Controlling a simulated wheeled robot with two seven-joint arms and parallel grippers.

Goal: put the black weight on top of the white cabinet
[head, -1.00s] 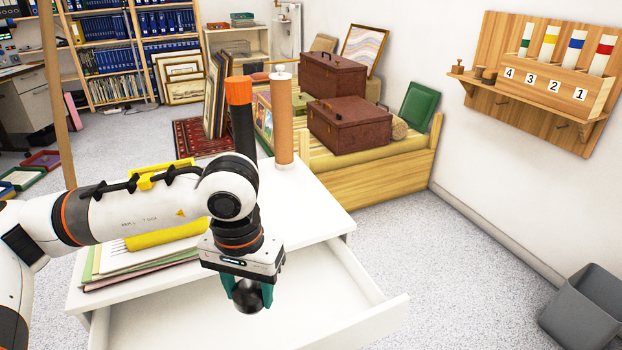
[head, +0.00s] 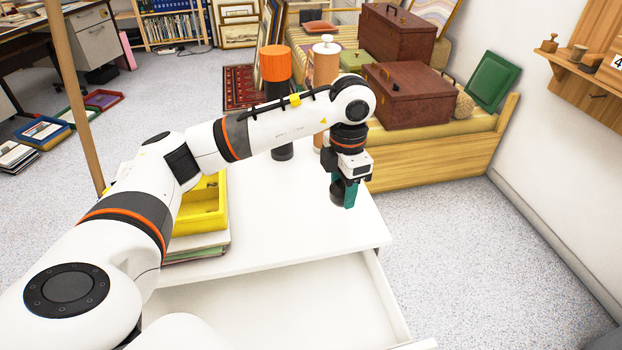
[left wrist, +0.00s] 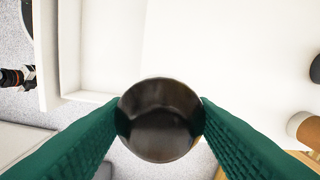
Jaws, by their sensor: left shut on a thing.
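My left gripper (head: 346,194) is over the right part of the white cabinet's top (head: 285,225) in the head view. Its green fingers are shut on the black weight (head: 337,190), which is partly hidden by them. In the left wrist view the weight (left wrist: 160,120) shows as a dark round metal body between both fingers, with the white cabinet top (left wrist: 225,55) beyond it. I cannot tell whether the weight touches the top.
The cabinet's drawer (head: 290,310) is open and looks empty. A black cylinder with an orange cap (head: 275,65) and a tan roll (head: 326,65) stand at the top's back. A yellow tray (head: 205,205) lies on folders at the left. The middle of the top is clear.

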